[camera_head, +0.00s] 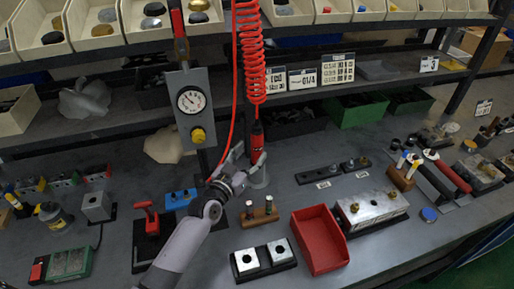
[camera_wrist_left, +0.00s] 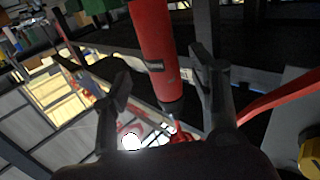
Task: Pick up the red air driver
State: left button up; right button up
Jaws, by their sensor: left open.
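The red air driver (camera_head: 257,136) hangs upright from a red coiled hose (camera_head: 250,50) above the workbench. My left gripper (camera_head: 251,154) is open, with its fingers around the driver's lower end. A gap shows on each side of the driver, wider on the left. My right gripper is not in view.
A gauge panel (camera_head: 196,103) with a yellow knob stands left of the driver. A red bin (camera_head: 320,240), a metal valve block (camera_head: 371,212) and a wooden holder (camera_head: 259,216) stand on the bench. Shelves with bins lie behind. Some bench around the holder is bare.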

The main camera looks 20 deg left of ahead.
aim_at(254, 148)
pick_arm(q)
jog(key=w, duration=0.5)
jog(key=shift+w+d+f, duration=0.15)
jog(key=shift+d+f, duration=0.05)
jog(key=shift+d, duration=0.2)
jog(key=shift+c, duration=0.5)
grip_shut()
jog(key=shift+r, duration=0.2)
